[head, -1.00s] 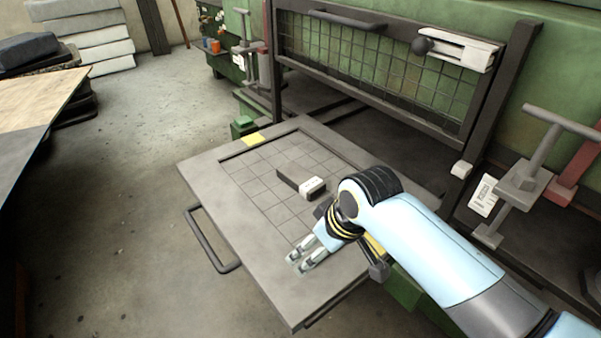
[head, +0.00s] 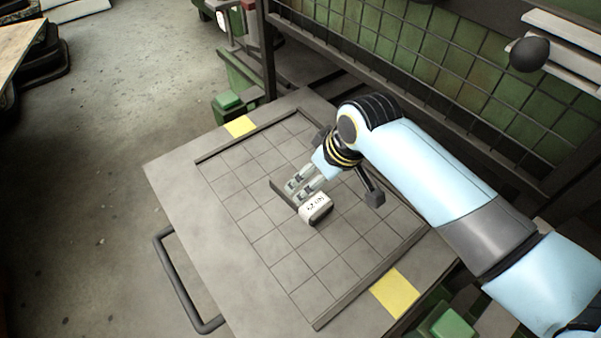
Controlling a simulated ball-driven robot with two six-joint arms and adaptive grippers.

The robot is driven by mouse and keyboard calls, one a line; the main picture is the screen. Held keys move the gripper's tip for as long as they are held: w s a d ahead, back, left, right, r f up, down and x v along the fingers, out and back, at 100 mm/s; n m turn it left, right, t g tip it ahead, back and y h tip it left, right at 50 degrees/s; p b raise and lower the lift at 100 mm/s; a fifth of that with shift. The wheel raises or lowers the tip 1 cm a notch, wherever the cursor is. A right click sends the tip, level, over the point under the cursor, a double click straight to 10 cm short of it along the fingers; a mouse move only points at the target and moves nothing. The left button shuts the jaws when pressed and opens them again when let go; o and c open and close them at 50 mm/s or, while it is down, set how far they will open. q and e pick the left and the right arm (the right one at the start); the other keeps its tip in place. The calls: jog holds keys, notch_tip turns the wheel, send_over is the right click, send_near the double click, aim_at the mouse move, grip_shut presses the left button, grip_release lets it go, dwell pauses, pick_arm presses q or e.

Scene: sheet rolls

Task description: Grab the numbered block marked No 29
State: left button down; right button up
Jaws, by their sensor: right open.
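The numbered block (head: 316,209) is a dark bar with a white label on its near end. The label's black marking looks like "No 29", though it is small. It lies on the gridded part of the grey table (head: 180,172). My right gripper (head: 298,191) is open, with its fingers over the block just behind the label. The fingers hide part of the block's dark body, and I cannot tell whether they touch it. My left gripper is not in view.
Raised dark strips edge the grid. Yellow patches (head: 396,292) mark table corners. A mesh guard (head: 430,60) stands behind the table, with a dark ball knob (head: 529,54) at upper right. A handle (head: 180,285) juts from the left side. The grid is otherwise clear.

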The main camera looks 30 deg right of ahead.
aim_at(300, 190)
jog(key=b+x, duration=0.1)
jog(key=x, duration=0.4)
jog(key=shift+a, duration=0.15)
jog(key=x, duration=0.1)
jog(key=b+x, duration=0.1)
jog(key=x, duration=0.1)
jog(key=b+x, duration=0.1)
jog(key=shift+w+a, duration=0.15)
jog(key=shift+a, duration=0.15)
jog(key=shift+w+f, duration=0.2)
jog(key=shift+f, duration=0.3)
jog(key=shift+r, duration=0.1)
jog(key=c, duration=1.5)
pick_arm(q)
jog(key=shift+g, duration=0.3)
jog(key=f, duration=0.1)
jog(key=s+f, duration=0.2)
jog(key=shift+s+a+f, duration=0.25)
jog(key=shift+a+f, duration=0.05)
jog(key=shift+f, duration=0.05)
pick_arm(e)
jog(key=shift+c, duration=0.6)
jog(key=shift+r, duration=0.15)
